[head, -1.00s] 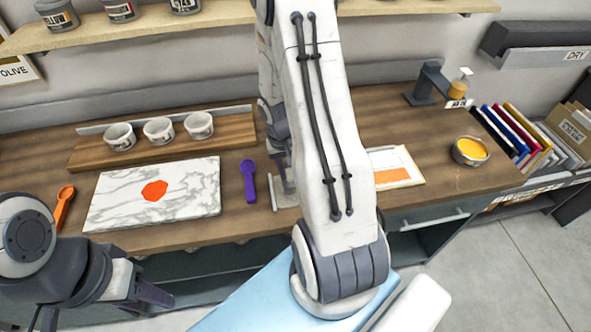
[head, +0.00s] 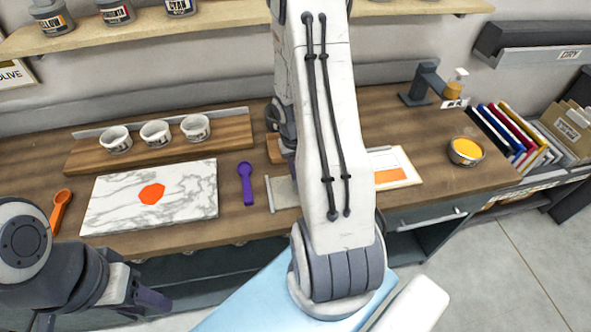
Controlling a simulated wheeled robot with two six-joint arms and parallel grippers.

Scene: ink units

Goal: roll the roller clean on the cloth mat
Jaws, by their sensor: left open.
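A flat grey piece (head: 286,192) lies on the bench beside the purple spoon, partly hidden by my right arm; it may be the cloth mat, but I cannot tell. I cannot make out the roller. My right arm rises through the middle of the head view. Dark parts of its wrist (head: 284,135) show behind the arm above the bench, but its fingertips and anything in them are hidden. My left gripper (head: 150,300) is open and empty at the lower left, in front of the bench edge.
A marble slab (head: 110,212) with an orange ink patch (head: 152,194) lies between an orange spoon (head: 61,211) and a purple spoon (head: 245,183). White cups (head: 155,133) stand on a rack behind. A printed card (head: 400,165) and an orange ink bowl (head: 466,151) are at right.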

